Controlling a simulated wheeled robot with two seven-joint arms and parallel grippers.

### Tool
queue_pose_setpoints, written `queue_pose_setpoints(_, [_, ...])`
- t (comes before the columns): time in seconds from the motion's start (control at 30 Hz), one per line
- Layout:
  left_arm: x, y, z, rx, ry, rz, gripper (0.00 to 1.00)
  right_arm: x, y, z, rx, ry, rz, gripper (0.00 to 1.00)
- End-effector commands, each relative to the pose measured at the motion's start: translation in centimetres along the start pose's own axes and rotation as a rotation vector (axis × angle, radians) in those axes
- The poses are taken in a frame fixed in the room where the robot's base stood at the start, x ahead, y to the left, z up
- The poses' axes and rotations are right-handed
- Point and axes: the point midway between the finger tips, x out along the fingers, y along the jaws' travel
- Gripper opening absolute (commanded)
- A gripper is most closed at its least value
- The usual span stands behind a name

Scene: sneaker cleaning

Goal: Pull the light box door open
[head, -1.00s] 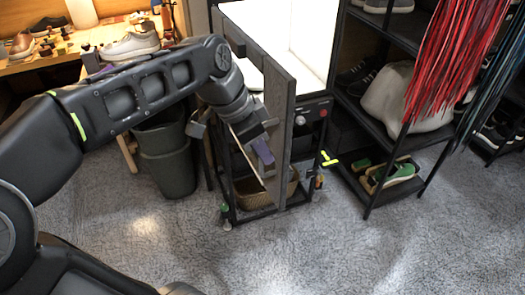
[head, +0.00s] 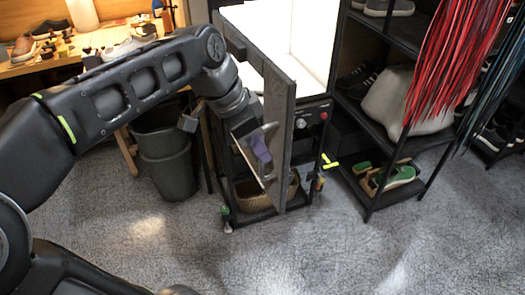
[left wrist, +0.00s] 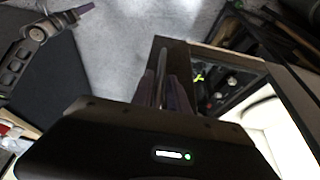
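The light box (head: 308,38) is a bright white lit box on a dark cart. Its door (head: 278,135) is a tall grey panel standing ajar, its edge toward me. My left gripper (head: 258,150) is at the door's left face, with purple fingertips. In the left wrist view, the purple fingers (left wrist: 163,90) stand apart, with a thin grey strip between them beside the brown door edge (left wrist: 166,48). Whether they touch the strip is unclear. The lit interior (left wrist: 275,125) shows at right. My right gripper is not in view.
A dark bin (head: 168,160) stands left of the cart. A basket (head: 255,192) sits on the cart's low shelf. A black shoe rack (head: 375,110) with hanging red laces (head: 455,60) stands at right. The grey carpet (head: 300,250) in front is clear.

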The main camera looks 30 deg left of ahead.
Motion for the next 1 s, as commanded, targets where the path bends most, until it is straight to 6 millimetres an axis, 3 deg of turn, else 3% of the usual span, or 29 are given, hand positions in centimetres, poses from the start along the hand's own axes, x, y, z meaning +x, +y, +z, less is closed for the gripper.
queue_pose_setpoints(0.2, [-3.8,0.0,-0.1,0.0,0.003,-0.002,0.2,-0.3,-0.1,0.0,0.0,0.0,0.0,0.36])
queue_pose_setpoints(0.33, [-5.1,0.0,-0.1,0.0,0.001,-0.001,0.2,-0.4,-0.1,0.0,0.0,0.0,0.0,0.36])
queue_pose_setpoints(1.0, [-5.6,0.0,-0.1,0.0,0.0,0.001,0.2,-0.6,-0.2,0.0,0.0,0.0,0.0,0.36])
